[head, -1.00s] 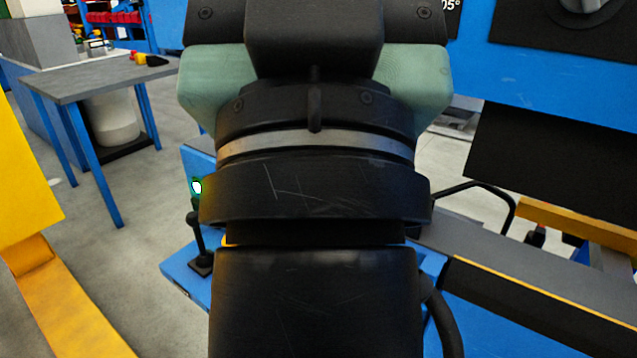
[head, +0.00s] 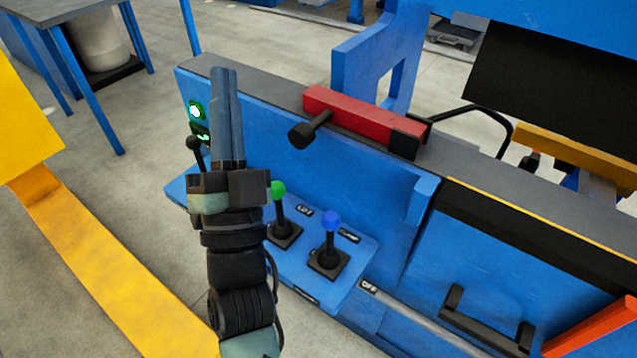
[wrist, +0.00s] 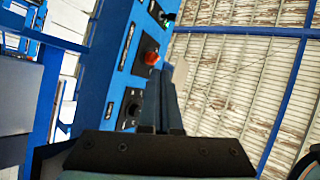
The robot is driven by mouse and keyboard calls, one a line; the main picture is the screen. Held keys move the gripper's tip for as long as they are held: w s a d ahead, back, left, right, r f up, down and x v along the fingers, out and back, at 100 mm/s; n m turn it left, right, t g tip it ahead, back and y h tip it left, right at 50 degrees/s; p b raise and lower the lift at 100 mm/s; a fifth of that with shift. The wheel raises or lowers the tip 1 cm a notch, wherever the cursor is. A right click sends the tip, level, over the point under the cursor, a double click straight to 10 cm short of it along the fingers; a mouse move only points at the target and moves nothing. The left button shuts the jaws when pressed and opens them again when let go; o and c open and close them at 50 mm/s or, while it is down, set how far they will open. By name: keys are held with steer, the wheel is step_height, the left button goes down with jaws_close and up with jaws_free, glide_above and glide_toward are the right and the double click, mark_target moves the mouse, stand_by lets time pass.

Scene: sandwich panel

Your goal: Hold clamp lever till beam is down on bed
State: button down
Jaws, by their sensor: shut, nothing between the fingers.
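Three levers stand on the blue control shelf in the head view: one with a black knob (head: 193,143), one with a green knob (head: 278,188) and one with a blue knob (head: 331,220). Small labels lie beside the green and blue ones; I cannot read for certain which says clamp. My gripper (head: 226,72) points upward, shut and empty, in front of the panel, between the black and green knobs in the picture and apart from both. Its fingers also show in the wrist view (wrist: 160,98). I cannot tell for certain which part is the beam or whether it is down.
A red bar (head: 365,122) with a black knob lies on the grey machine top. A black handle (head: 485,325) and an OFF label are at lower right. A yellow frame (head: 110,275) stands at left. The wrist view shows a red knob (wrist: 151,58) on a blue panel.

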mark_target(330, 241)
steer(key=s+d+f+m+g+h, duration=0.1)
steer(key=s+f+m+h, duration=0.3)
steer(key=f, duration=0.6)
steer(key=s+d+f+m+g+h+p, duration=0.1)
steer(key=s+f+m+g+h, duration=0.2)
steer(key=f, duration=0.7)
steer(key=s+d+f+m+g+h, duration=0.2)
steer(key=s+f+m+h, duration=0.3)
steer(key=f, duration=0.5)
steer(key=s+m, duration=0.2)
steer(key=s, duration=0.1)
steer(key=shift+h+p, duration=0.4)
steer(key=x, duration=1.4)
steer(key=shift+f, duration=0.2)
steer(key=shift+w+d, duration=0.1)
steer(key=shift+d, duration=0.05)
